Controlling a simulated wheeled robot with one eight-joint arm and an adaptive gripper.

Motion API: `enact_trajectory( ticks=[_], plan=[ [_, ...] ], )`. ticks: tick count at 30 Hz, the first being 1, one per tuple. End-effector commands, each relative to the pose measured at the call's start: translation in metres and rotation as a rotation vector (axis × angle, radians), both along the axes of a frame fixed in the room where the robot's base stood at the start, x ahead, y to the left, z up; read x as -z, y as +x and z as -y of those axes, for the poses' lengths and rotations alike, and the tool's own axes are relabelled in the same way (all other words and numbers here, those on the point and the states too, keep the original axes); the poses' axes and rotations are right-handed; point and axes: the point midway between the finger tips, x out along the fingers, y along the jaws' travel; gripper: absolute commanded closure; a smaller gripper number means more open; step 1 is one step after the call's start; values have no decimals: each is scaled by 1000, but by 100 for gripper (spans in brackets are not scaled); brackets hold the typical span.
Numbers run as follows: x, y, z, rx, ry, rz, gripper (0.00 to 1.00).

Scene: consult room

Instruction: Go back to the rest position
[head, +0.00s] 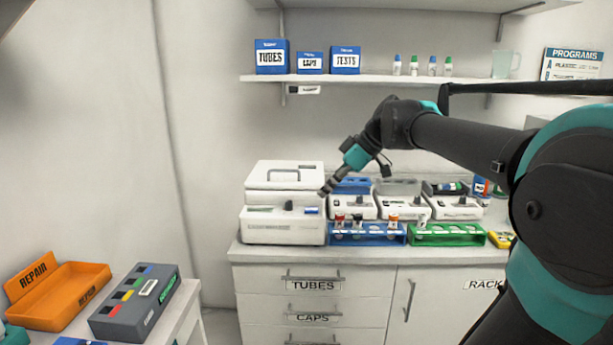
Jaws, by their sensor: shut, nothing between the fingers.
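My gripper (326,188) is shut and empty. It is in the air above the counter, in front of the right side of the white lidded machine (284,228). My arm reaches in from the right edge of the head view and bends down to the left at the wrist. I cannot tell whether the fingertips touch the machine; they overlap its right edge in the picture.
A blue rack (367,238) with several capped tubes and a green rack (447,238) stand at the counter's front. Small white devices (402,207) stand behind them. A shelf (380,79) hangs above. An orange tray (62,297) and grey box (135,303) are at lower left.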

Motion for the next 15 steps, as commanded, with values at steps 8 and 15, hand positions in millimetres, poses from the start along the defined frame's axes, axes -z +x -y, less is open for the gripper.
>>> enact_trajectory(
  ticks=[8,15],
  plan=[
    [128,-30,43,384,-98,-170,100],
    [248,-90,97,860,-159,-268,100]
  ],
)
